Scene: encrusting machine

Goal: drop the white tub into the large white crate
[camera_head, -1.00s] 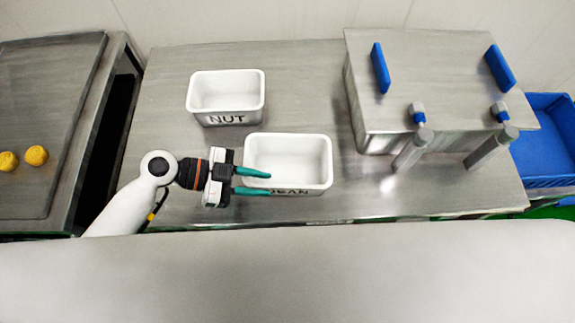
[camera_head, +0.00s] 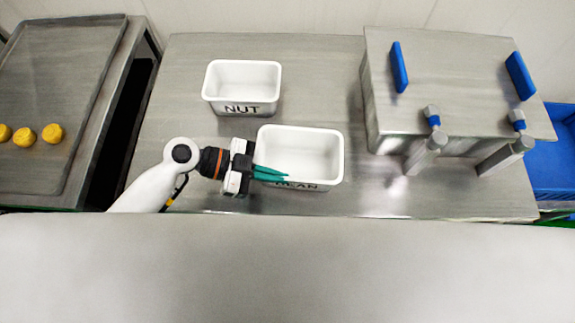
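A white tub marked BEAN (camera_head: 318,153) stands upright on the steel table. A second white tub marked NUT (camera_head: 243,82) stands behind and to the left of it. My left gripper (camera_head: 286,178) reaches in from the left at the front left of the BEAN tub. Its green fingers are close together, one inside the front wall and one outside, closed on the front rim. The tub appears to rest on the table. I cannot make out a large white crate. My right gripper is not in view.
A steel machine (camera_head: 455,80) with blue handles stands on the right of the table (camera_head: 320,62). A blue crate (camera_head: 552,165) is at the far right. A dark tray (camera_head: 60,90) with yellow balls (camera_head: 52,133) is at the left. A wide pale surface (camera_head: 290,265) fills the front.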

